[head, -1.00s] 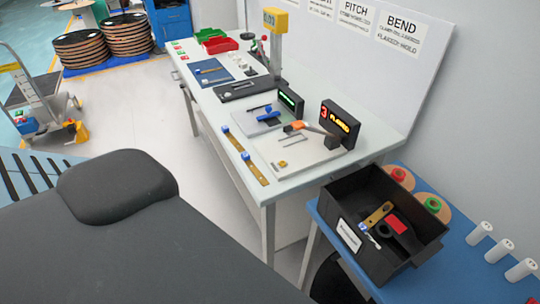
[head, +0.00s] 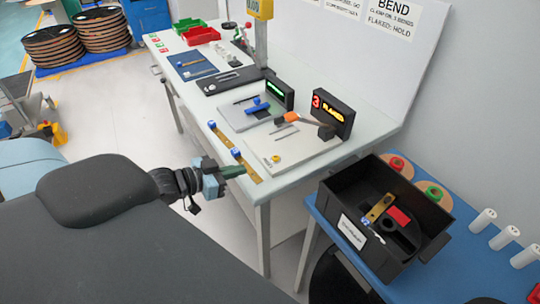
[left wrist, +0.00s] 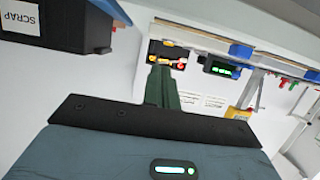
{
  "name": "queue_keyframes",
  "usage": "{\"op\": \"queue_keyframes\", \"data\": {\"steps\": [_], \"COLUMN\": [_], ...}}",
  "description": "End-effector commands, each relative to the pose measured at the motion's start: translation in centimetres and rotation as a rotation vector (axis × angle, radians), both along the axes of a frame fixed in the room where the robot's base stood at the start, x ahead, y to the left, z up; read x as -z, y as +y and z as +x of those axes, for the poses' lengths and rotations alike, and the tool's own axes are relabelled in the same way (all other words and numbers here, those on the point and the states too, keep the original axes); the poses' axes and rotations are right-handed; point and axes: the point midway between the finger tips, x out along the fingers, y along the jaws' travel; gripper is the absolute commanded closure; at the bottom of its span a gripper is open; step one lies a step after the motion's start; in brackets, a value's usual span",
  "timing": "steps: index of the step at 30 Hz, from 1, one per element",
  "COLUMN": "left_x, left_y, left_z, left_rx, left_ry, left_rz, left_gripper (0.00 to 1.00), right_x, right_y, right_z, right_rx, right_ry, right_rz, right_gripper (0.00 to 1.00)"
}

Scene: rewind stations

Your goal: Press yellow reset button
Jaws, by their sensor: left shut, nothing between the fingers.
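A small yellow button (head: 276,158) sits near the front left corner of a pale plate (head: 310,148) on the workbench. A black display (head: 332,113) showing a red 3 and yellow text "FLAKED" stands at the plate's back right. My left gripper (head: 241,171) reaches in from the left at the bench's front edge, left of the button and apart from it. Its dark green fingers are together and empty. They also show in the left wrist view (left wrist: 161,88), pointing toward the bench. My right gripper is not in view.
An orange-handled lever (head: 303,119) lies over the plate. A black bin (head: 338,205) on a blue table (head: 462,266) stands to the right. Another display (head: 280,95) glows green.

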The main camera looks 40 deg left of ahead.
Motion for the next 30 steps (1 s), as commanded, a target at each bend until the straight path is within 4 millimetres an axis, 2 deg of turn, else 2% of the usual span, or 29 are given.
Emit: {"op": "queue_keyframes", "data": {"steps": [3,9,22,30], "left_x": [-2.4,-4.2,-4.2,-3.6], "left_y": [0.8,1.3,1.2,0.6], "left_z": [1.6,2.6,2.8,4.4], "left_rx": [0.014,0.023,0.022,0.022], "left_ry": [-0.031,-0.052,-0.052,-0.052], "left_rz": [-0.001,-0.009,-0.01,-0.012], "left_gripper": [1.0,1.0,1.0,1.0], "right_x": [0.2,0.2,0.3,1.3], "right_y": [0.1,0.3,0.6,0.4], "right_z": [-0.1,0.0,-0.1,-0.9], "right_rx": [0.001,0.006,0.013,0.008], "right_ry": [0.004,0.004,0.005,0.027], "right_rz": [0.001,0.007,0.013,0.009], "right_gripper": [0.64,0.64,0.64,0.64]}}
